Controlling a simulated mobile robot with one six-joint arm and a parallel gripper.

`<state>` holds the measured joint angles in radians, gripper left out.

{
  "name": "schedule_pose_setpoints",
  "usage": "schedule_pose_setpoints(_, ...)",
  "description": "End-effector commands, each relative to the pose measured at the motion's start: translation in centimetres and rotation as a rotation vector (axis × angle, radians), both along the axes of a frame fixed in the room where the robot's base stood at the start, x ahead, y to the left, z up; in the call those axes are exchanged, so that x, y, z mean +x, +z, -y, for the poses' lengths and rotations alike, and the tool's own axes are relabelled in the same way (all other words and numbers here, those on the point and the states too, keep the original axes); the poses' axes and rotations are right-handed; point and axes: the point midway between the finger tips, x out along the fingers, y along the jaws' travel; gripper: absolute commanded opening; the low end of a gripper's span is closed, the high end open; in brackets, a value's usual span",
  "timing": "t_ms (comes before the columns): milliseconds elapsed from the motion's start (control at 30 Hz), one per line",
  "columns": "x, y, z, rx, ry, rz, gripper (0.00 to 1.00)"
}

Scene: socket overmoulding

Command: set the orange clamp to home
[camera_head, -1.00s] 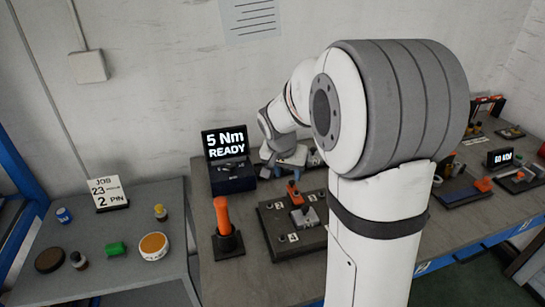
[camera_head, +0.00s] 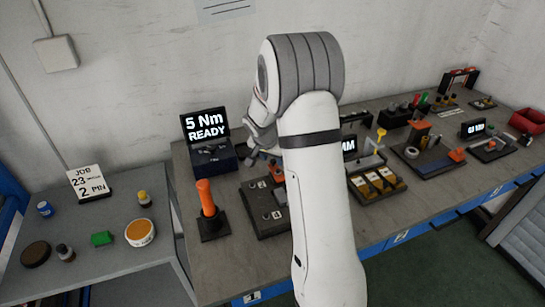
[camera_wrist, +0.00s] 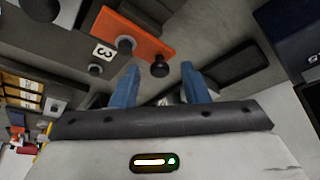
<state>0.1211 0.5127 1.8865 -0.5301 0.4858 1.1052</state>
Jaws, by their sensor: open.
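The orange clamp (camera_wrist: 135,38) shows in the wrist view as a flat orange bar with a dark round knob (camera_wrist: 160,68) near its end. A plate marked 3 (camera_wrist: 103,52) is beside it. My gripper (camera_wrist: 160,66) is open, its two blue fingers apart, with the knob appearing between the fingertips. I cannot tell whether the fingers touch it. In the head view, a small orange part of the clamp (camera_head: 276,173) shows on the dark fixture base (camera_head: 264,222), and my arm covers the rest. My fingers are not clear there.
An orange-handled tool (camera_head: 205,197) stands upright left of the fixture. Behind it, a display (camera_head: 205,124) reads "5 Nm READY". A tray with yellow pieces (camera_head: 376,183) and other stations lie to the right. A side table (camera_head: 75,270) holds several small items.

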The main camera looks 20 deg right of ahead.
Motion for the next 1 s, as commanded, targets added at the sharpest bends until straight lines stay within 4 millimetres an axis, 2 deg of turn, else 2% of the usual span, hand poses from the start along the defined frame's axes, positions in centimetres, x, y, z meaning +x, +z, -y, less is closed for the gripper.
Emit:
schedule_pose_setpoints(233, 0.01, -0.05, 0.05, 0.000, 0.000, 0.000, 0.40)
schedule_pose_setpoints(733, -0.01, -0.03, 0.10, 0.000, -0.001, 0.000, 0.00)
schedule_pose_setpoints(1000, -0.01, -0.02, 0.12, 0.000, -0.001, 0.000, 0.00)
